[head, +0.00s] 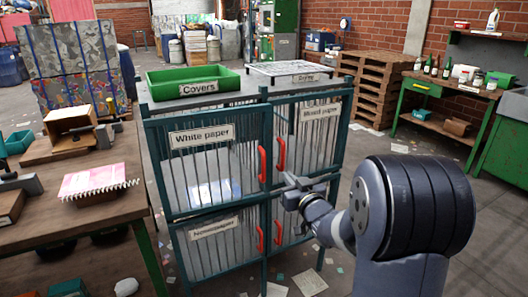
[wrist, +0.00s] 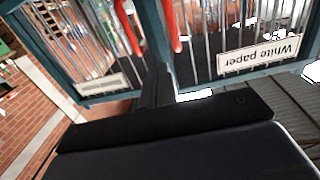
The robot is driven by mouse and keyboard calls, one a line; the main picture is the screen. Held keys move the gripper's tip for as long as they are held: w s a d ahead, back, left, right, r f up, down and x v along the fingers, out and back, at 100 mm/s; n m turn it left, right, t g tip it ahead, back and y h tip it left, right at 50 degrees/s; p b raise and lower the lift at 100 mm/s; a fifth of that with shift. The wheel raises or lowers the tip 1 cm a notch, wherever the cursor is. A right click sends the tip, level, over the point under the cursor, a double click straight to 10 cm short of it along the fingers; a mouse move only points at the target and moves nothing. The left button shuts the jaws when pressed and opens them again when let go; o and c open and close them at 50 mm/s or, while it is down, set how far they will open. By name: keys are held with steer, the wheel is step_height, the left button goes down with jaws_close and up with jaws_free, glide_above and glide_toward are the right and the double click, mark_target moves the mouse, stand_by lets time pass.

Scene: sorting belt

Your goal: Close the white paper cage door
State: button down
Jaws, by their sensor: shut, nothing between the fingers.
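The white paper door (head: 202,175) is the barred upper left door of the green cage, with a "White paper" sign (head: 201,136) and a red upright handle (head: 263,164) at its right edge. It looks flush or nearly flush with the cage front; a small gap cannot be told. White sheets (head: 215,190) show behind its bars. My gripper (head: 290,187) is shut and empty, in front of the cage just right of this handle. In the wrist view the shut fingers (wrist: 157,88) point at the middle post, with the sign (wrist: 259,55) upside down at right.
The mixed paper door (head: 318,135) with its own red handle (head: 280,155) is close to my gripper. The newspaper door (head: 215,250) is below. A green covers tray (head: 193,82) stands on top. A wooden table (head: 100,205) stands left, pallets (head: 372,85) behind right.

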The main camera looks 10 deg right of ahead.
mark_target(268, 152)
steer(key=x, duration=1.3)
steer(key=shift+w+a, duration=0.1)
steer(key=shift+w, duration=0.1)
steer(key=shift+w+r+p, duration=0.1)
steer(key=shift+w+p, duration=0.15)
steer(key=shift+p, duration=0.25)
steer(key=w+p, duration=0.1)
steer(key=w+y+p, duration=0.1)
steer(key=w+n+p, duration=0.1)
steer(key=shift+w+a+r+y, duration=0.1)
steer(key=shift+w+a+y, duration=0.1)
steer(key=shift+a+y, duration=0.15)
steer(key=shift+n+g+y+p, duration=0.3)
steer(key=shift+y+p, duration=0.05)
steer(key=shift+p, duration=0.1)
steer(key=shift+r, duration=0.1)
